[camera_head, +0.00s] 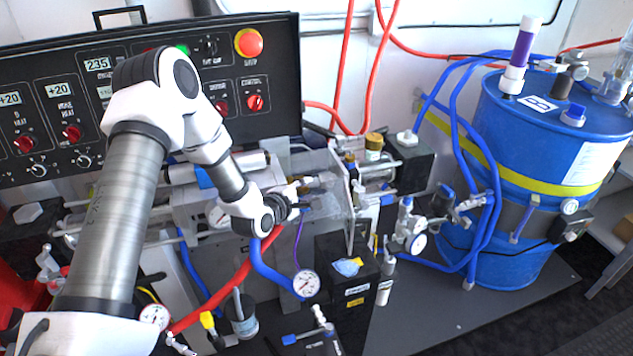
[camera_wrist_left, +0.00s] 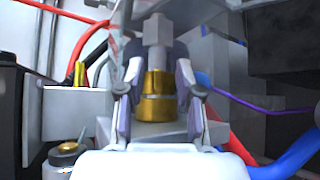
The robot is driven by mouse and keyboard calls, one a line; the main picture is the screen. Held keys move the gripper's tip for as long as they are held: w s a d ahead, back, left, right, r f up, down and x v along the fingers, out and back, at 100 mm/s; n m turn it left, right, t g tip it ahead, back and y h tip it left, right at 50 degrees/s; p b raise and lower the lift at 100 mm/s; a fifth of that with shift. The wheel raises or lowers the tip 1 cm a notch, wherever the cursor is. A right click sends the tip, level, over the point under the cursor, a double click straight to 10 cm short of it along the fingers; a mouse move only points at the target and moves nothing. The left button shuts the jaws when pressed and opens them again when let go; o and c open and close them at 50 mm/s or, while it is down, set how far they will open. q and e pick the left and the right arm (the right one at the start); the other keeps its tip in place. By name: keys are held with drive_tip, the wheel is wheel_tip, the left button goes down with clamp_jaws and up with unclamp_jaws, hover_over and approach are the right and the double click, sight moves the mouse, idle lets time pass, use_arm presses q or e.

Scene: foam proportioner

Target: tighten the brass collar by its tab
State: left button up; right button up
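The brass collar (camera_wrist_left: 158,97) shows in the left wrist view as a gold ring-shaped part below a grey hex fitting (camera_wrist_left: 156,30). My left gripper (camera_wrist_left: 156,82) has one padded finger on each side of it, with narrow gaps showing, so the fingers look open around the collar and not closed on it. I cannot make out the collar's tab. In the head view my left gripper (camera_head: 298,194) is at the pump assembly in the middle, and its fingers are small there. The collar is not clear in that view. My right gripper is not in view.
A black control panel (camera_head: 130,80) stands behind my left arm. A clear plate (camera_head: 338,190) is just right of the gripper. Red and blue hoses (camera_head: 262,272) run below it, by a gauge (camera_head: 306,283). A blue drum (camera_head: 510,250) stands at the right.

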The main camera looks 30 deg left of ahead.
use_arm(q)
drive_tip(key=shift+w+f, duration=0.15)
drive_tip(key=shift+w, duration=0.2)
drive_tip(key=shift+s+r, duration=0.3)
drive_tip(key=shift+s, duration=0.05)
drive_tip(key=shift+s+r, duration=0.1)
drive_tip(key=c, duration=0.3)
clamp_jaws()
